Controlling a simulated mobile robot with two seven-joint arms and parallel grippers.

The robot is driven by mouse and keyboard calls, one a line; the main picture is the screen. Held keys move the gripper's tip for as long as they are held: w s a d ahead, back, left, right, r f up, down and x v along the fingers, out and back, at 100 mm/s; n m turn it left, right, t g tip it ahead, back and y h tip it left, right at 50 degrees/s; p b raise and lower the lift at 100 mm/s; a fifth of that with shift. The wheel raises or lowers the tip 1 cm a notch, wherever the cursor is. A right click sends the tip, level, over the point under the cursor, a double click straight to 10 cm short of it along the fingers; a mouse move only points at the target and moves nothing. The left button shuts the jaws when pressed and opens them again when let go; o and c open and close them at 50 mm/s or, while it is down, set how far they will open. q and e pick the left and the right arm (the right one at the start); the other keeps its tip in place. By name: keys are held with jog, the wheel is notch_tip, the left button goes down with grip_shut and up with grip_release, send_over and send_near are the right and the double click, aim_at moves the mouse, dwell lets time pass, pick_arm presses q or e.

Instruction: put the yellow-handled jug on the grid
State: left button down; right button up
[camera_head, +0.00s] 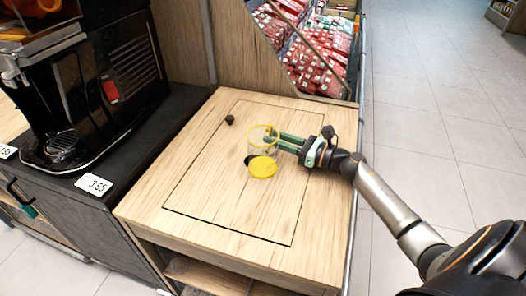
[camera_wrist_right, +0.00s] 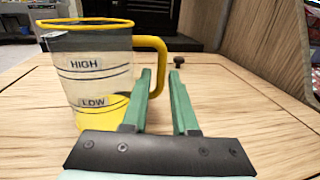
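The clear jug (camera_head: 262,145) with a yellow rim and yellow bottom stands upright on the wooden counter. In the right wrist view the jug (camera_wrist_right: 98,75) shows HIGH and LOW marks, and its yellow handle (camera_wrist_right: 162,55) points right. My right gripper (camera_head: 284,141) is at the handle's side of the jug. In the right wrist view its green fingers (camera_wrist_right: 161,85) are apart, with the handle's lower part between or just beyond their tips. I cannot tell whether they touch it. The drip grid (camera_head: 62,146) is at the black machine's foot, on the left. My left gripper is not in view.
The black juicer (camera_head: 90,75) stands on a dark cabinet (camera_head: 155,125) left of the counter, with price tags along its front. A small black knob (camera_head: 229,119) is on the counter (camera_head: 215,190) behind the jug. The counter's front part is clear. Red packages fill bins behind.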

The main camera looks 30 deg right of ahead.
jog(key=shift+w, duration=0.1)
grip_shut()
dwell(1.4)
